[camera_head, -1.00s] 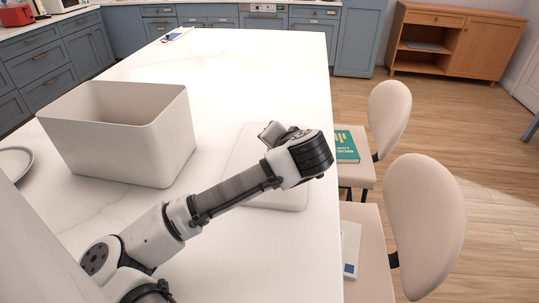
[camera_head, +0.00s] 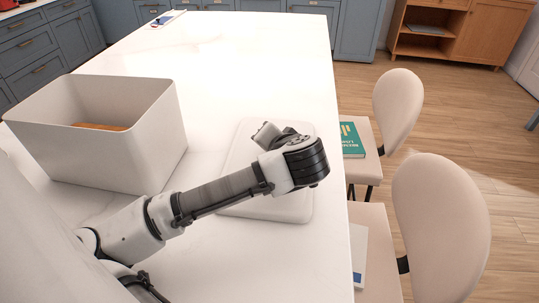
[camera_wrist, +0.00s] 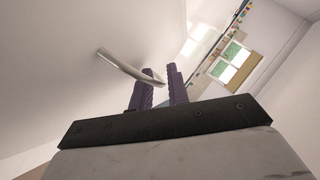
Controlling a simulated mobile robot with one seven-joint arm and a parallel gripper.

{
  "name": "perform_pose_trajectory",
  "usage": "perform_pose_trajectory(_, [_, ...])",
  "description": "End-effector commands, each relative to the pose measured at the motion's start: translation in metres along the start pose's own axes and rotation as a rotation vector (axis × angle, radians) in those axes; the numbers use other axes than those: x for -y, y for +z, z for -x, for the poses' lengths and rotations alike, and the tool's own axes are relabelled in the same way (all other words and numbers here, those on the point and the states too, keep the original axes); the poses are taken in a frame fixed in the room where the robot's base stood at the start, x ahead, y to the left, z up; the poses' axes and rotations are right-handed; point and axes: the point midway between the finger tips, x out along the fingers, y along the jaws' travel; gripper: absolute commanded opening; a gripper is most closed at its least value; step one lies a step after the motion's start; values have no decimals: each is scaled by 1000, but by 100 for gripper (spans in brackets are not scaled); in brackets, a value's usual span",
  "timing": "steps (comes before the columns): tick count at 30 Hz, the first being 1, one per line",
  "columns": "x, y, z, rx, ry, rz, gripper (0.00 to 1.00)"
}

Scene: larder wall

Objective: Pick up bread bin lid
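The bread bin lid (camera_head: 240,150) is a pale, flat, rounded slab lying on the white counter, right of the bin, partly hidden by my arm. In the wrist view a pale surface (camera_wrist: 60,75), apparently the lid, fills the left side and carries a curved metal handle (camera_wrist: 118,63). My gripper (camera_wrist: 160,72) has two dark purple fingers with a gap between them. The handle's near end shows at that gap; I cannot tell whether it touches a finger. The fingers are hidden in the head view. The open bread bin (camera_head: 130,160) stands left of the lid.
A brown item (camera_head: 100,127) lies inside the bin.

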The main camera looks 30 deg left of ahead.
Motion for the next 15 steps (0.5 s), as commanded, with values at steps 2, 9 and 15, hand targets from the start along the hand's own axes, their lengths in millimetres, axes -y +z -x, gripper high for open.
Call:
perform_pose_trajectory(2, [0, 0, 0, 0, 0, 0, 17])
perform_pose_trajectory(9, [0, 0, 0, 0, 0, 0, 0])
perform_pose_trajectory(15, [0, 0, 0, 0, 1, 0, 0])
